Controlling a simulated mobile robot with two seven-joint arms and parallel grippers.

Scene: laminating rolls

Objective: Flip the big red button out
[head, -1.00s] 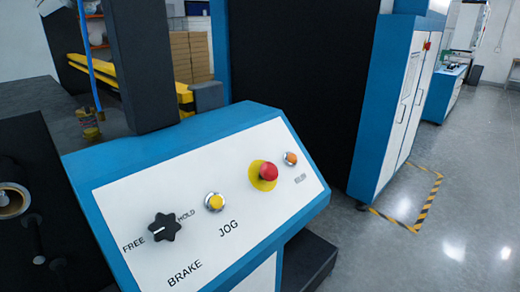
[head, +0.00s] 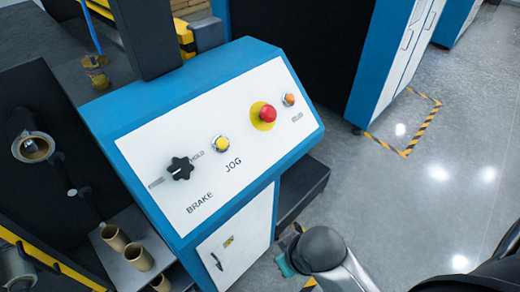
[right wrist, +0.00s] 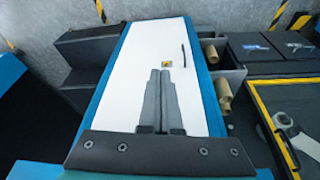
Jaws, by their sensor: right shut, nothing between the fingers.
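The big red button (head: 268,113) sits on a yellow round plate (head: 263,125) at the right part of the white panel on the blue console (head: 255,48). It stands out from the panel, and nothing touches it. My right arm (head: 322,250) comes in at the bottom right of the head view, below and in front of the console, well apart from the button. My right gripper (right wrist: 160,72) is shut and empty in the right wrist view, pointing toward the console's white front door (right wrist: 198,60). The button does not show in that view. My left gripper is not in view.
An orange button (head: 289,99), a yellow button (head: 220,144) and a black knob (head: 180,168) share the panel. Cardboard tubes (head: 138,256) stand on a shelf left of the console. Open grey floor (head: 400,185) lies to the right.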

